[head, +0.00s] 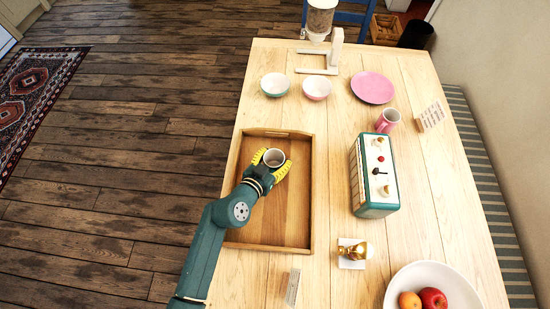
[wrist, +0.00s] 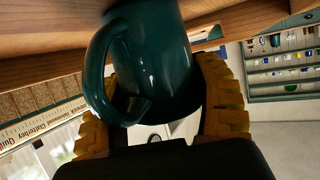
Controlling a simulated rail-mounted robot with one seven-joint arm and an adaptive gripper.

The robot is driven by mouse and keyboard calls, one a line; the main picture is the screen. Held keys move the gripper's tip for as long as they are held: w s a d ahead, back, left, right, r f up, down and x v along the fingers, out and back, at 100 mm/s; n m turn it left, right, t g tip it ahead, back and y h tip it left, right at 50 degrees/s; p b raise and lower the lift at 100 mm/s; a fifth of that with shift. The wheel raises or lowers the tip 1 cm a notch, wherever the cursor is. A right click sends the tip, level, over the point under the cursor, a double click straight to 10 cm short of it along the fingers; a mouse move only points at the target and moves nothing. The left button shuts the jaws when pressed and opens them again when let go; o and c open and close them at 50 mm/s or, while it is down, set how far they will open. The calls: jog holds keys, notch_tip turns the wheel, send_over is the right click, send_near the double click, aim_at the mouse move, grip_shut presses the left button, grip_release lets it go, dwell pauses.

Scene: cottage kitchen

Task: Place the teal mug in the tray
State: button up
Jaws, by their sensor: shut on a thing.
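The teal mug (wrist: 160,65) fills the middle of the wrist view, its handle toward the left. My gripper (wrist: 165,105) has its yellow fingers on both sides of the mug and is shut on it. In the head view the mug (head: 274,158) shows its pale round opening, and my gripper (head: 272,168) holds it over the upper part of the wooden tray (head: 290,215). The tray is a rectangle with raised sides and is otherwise empty. Whether the mug touches the tray floor I cannot tell.
A teal toaster-like appliance (head: 374,180) stands right of the tray. Two bowls (head: 275,84), a pink plate (head: 372,88) and a pink mug (head: 387,121) are farther back. A gold-topped item (head: 354,252) and a white fruit bowl (head: 455,274) are at the front right.

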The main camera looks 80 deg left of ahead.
jog(key=o, duration=1.3)
jog(key=shift+s+d+r+p, duration=0.15)
jog(key=shift+s+r+p, duration=0.1)
jog(key=shift+p, duration=0.1)
jog(key=v, duration=1.1)
jog(key=shift+s+d+p, duration=0.15)
jog(key=shift+d+p, duration=0.05)
jog(key=shift+p, duration=0.1)
